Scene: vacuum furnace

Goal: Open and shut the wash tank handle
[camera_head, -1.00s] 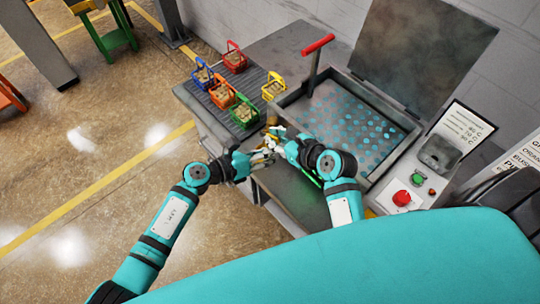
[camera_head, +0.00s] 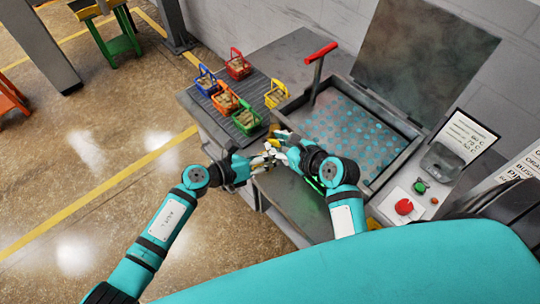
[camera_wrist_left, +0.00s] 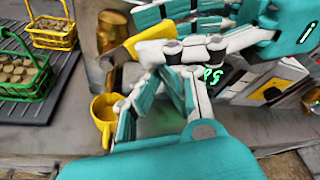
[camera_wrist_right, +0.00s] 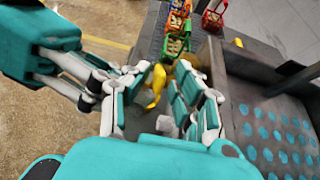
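The wash tank (camera_head: 398,165) stands open with its lid raised. A red T-shaped handle (camera_head: 320,53) on a dark post rises at its back left corner. In the head view the left gripper (camera_head: 262,162) and right gripper (camera_head: 281,146) nearly meet and overlap.
Several coloured baskets of parts stand on the ribbed rack (camera_head: 262,82) left of the tank, with a yellow basket (camera_head: 276,95) nearest it. A control panel with a red button (camera_head: 404,207) is at the tank's right. Open floor (camera_head: 90,130) lies to the left.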

